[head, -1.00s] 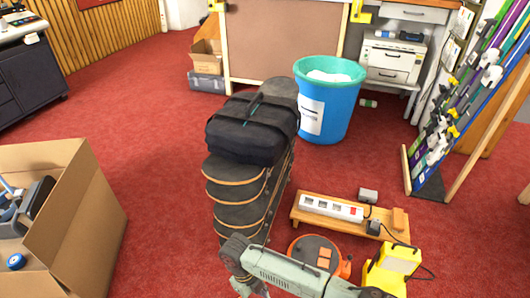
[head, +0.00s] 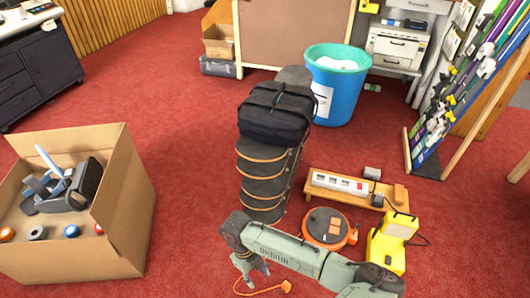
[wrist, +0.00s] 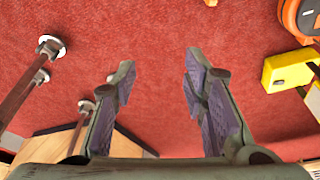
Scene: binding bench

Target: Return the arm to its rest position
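My gripper (head: 257,278) hangs low over the red carpet at the bottom middle of the head view, below the bent joint of my grey-green arm. The wrist view shows my gripper (wrist: 160,65) with its two fingers well apart and only carpet between them. It holds nothing. In the head view an orange cord end (head: 285,288) lies at the gripper's right; I cannot tell whether they touch.
A stack of skateboards (head: 262,190) with a black bag (head: 275,113) on top stands beyond my arm. An orange cable reel (head: 327,228), a yellow lamp (head: 388,252) and a power strip (head: 338,184) are at right. A cardboard box (head: 130,215) stands left, with open carpet between.

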